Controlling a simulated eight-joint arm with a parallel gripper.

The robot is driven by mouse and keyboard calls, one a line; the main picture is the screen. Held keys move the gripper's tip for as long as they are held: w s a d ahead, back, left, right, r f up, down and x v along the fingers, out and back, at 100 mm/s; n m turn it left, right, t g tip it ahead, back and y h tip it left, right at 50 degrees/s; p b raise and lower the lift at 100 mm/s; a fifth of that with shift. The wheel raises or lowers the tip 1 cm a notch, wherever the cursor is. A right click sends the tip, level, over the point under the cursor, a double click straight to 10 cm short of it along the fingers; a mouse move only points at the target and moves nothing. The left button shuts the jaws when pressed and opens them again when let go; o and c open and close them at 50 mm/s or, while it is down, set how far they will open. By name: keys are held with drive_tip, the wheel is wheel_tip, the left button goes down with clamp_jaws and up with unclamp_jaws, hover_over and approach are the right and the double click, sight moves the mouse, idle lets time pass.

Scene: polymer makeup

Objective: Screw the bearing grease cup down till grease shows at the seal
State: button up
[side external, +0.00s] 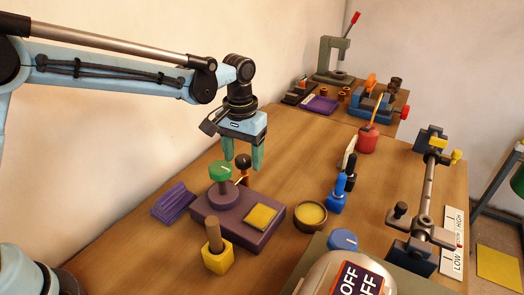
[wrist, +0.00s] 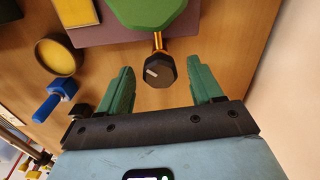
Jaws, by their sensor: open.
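A black faceted cap with a white mark (wrist: 158,72) sits on a brass stem (wrist: 158,42) beside the purple block (side external: 238,218); it looks like the grease cup. It also shows in the side view (side external: 243,161). A green round knob (side external: 220,170) stands on the block close by. My gripper (side external: 243,157) points down, open and empty. In the wrist view the cap appears between its two green fingers (wrist: 160,68), with a gap on each side. I cannot tell the exact height of the fingertips against the cap. I cannot make out the seal or any grease there.
A shaft fixture (side external: 428,190) is at right. Bare wood lies behind the block.

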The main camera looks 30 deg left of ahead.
sight(241, 158)
wheel_tip(241, 158, up, 12)
idle(0.6)
drive_tip(key=s+a+f+t, duration=0.3)
drive_tip(key=s+a, duration=0.2)
drive_tip(key=s, duration=0.3)
drive_tip(key=s+a+f+m+t, duration=0.1)
drive_tip(key=s+a+f+t, duration=0.2)
drive_tip(key=s+a, duration=0.3)
drive_tip(key=shift+s+f+t, duration=0.3)
drive_tip(key=shift+s+t, duration=0.3)
drive_tip(key=shift+s, duration=0.6)
